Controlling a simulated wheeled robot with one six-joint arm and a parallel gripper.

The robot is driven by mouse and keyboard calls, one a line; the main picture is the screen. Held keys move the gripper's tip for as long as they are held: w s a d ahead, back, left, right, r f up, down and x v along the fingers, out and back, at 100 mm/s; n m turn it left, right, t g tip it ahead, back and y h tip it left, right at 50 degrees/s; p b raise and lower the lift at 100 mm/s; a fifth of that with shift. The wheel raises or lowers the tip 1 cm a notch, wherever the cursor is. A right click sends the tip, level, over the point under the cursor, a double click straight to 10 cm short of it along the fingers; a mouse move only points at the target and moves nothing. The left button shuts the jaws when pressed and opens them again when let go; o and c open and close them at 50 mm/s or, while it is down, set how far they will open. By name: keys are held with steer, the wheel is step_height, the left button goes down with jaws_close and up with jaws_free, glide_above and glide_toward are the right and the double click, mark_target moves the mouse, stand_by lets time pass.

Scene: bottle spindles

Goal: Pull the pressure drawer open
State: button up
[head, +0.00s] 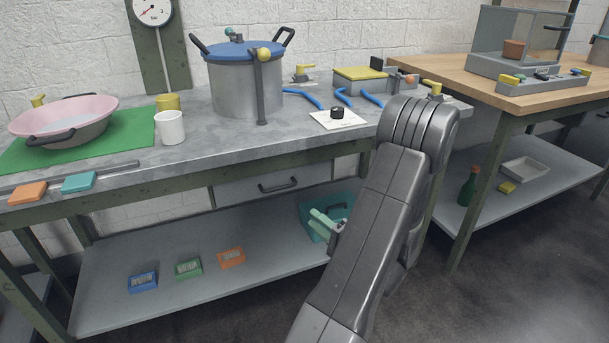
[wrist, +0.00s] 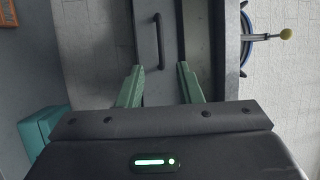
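The drawer (head: 238,191) is a grey front under the left workbench, and it looks flush with the bench frame. Its dark bar handle (head: 278,188) shows in the wrist view (wrist: 159,42) as an upright bar, in line with the gap between my fingers. My gripper (wrist: 160,72) is open and empty, its two green fingers apart. The handle is beyond the fingertips, and no contact shows.
A teal bin (head: 314,205) stands on the lower shelf (head: 190,260), close to my gripper. Blue, green and orange boxes lie on that shelf. On the bench (head: 205,152) stand a blue-lidded pot (head: 233,90), a white mug (head: 170,127) and a pink-topped basin (head: 65,115).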

mark_target(284, 191)
steer(key=x, duration=0.4)
steer(key=b+x, duration=0.1)
steer(key=x, duration=0.9)
steer(key=shift+w+d+r+b, duration=0.1)
steer(key=shift+w+d+b, duration=0.2)
steer(key=shift+w+d, duration=0.1)
jaws_close()
